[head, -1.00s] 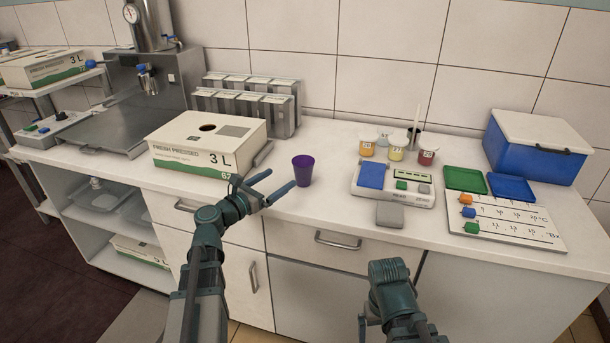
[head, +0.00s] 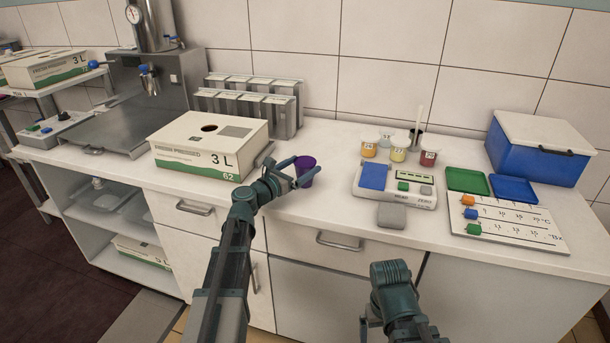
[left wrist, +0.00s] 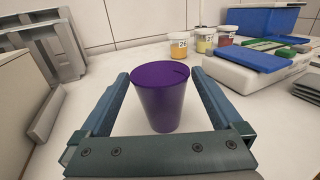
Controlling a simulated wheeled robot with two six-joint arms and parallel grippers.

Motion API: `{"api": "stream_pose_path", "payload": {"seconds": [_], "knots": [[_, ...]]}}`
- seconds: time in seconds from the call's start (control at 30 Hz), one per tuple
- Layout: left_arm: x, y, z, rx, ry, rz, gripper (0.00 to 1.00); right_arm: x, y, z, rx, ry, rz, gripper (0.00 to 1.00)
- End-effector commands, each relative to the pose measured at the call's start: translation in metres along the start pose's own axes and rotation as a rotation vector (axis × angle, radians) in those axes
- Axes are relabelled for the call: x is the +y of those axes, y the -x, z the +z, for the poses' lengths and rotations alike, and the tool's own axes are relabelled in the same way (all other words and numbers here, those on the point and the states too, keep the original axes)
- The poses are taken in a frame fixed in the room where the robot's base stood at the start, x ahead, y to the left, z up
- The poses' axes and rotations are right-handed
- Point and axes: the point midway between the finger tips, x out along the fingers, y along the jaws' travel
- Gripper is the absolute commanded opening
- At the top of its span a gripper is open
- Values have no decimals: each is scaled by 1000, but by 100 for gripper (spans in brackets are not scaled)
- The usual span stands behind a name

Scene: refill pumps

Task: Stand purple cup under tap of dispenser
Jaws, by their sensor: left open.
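The purple cup (head: 306,168) stands upright on the white counter, right of the juice box. My left gripper (head: 296,171) is open at the cup, with its fingers on either side. In the left wrist view the purple cup (left wrist: 160,98) stands between the two open fingers, with a visible gap to each. The steel dispenser (head: 155,75), with a gauge on top and a blue-topped tap (head: 148,82), stands at the back left; the space below the tap looks empty. My right arm shows at the bottom, but its fingers are not visible.
A juice box (head: 210,147) stands between the cup and the dispenser. Steel racks (head: 245,108) are behind it. Sample jars (head: 398,152), a scale (head: 395,188), a marked board (head: 510,222) and a blue cooler (head: 535,155) are to the right. The counter in front of the dispenser holds a steel tray (head: 110,132).

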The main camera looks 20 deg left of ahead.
Motion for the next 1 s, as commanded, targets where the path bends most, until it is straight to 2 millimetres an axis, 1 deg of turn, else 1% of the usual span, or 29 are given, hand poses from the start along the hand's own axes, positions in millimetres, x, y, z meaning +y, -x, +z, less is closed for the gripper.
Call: {"api": "stream_pose_path", "payload": {"seconds": [0.03,0.1,0.3,0.33,0.73,1.0], "knots": [[1,-10,0,0,0,-1,100,0,0,0,0,0,0,100],[0,-15,0,0,0,-1,100,0,0,0,0,0,0,100],[0,-15,0,0,0,0,100,0,0,0,0,0,0,100],[0,-15,0,0,0,0,98,0,0,0,0,0,0,100],[0,-15,0,0,0,0,26,0,0,0,0,0,0,100],[0,-15,2,0,0,0,25,0,2,0,0,0,0,100]]}}
